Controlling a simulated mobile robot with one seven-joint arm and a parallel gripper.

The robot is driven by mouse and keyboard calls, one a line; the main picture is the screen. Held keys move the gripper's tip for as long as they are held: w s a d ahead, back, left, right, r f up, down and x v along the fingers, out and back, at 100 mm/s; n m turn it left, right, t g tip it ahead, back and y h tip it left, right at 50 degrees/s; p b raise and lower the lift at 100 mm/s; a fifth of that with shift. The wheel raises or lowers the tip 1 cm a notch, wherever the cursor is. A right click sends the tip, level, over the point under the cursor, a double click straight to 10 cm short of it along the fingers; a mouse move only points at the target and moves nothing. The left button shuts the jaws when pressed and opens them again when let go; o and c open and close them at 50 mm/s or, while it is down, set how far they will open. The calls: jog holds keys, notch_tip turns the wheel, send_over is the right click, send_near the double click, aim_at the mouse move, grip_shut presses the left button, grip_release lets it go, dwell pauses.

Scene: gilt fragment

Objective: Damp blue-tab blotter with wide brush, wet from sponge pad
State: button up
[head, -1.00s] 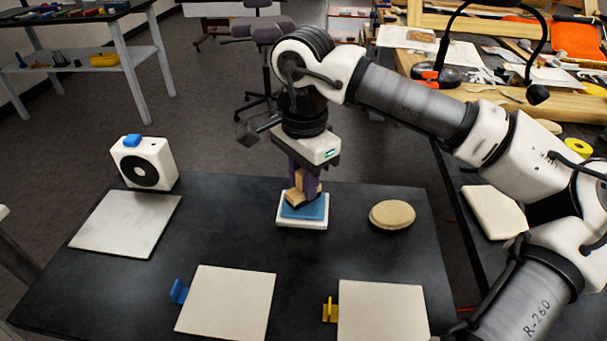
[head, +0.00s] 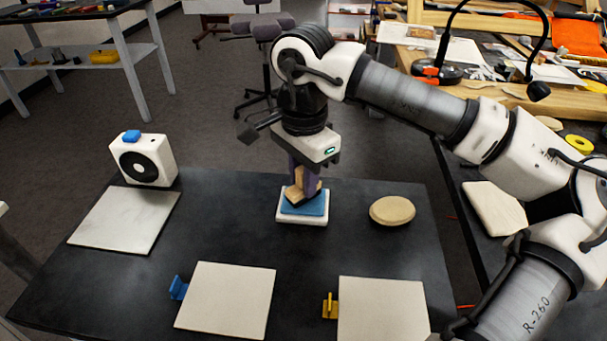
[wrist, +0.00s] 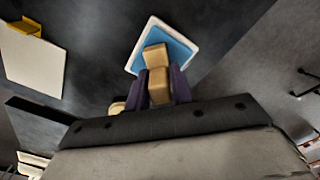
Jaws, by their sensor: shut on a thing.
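My gripper (head: 304,180) is shut on the wide brush (head: 297,192), a wooden block-like handle with a dark lower end. The brush is upright over the sponge pad (head: 318,208), a blue pad in a white tray; its lower end appears to touch the blue. In the wrist view the brush (wrist: 157,72) sits between my gripper's purple fingers (wrist: 159,85), over the blue pad (wrist: 180,48). The blue-tab blotter (head: 226,300) is a pale square sheet lying flat at the front, its blue tab (head: 178,288) at its left edge.
A yellow-tab blotter (head: 383,308) lies front right. A pale oval object (head: 392,211) lies right of the pad. A pale board (head: 125,219) and a white box with a black disc (head: 143,159) are at left. The dark table (head: 230,220) is bare between them.

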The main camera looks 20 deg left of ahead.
jog(key=shift+f+b, duration=0.4)
dwell(1.4)
jog(key=shift+r+p, duration=2.35)
jog(key=shift+r, duration=1.25)
jog(key=shift+s+f, duration=0.1)
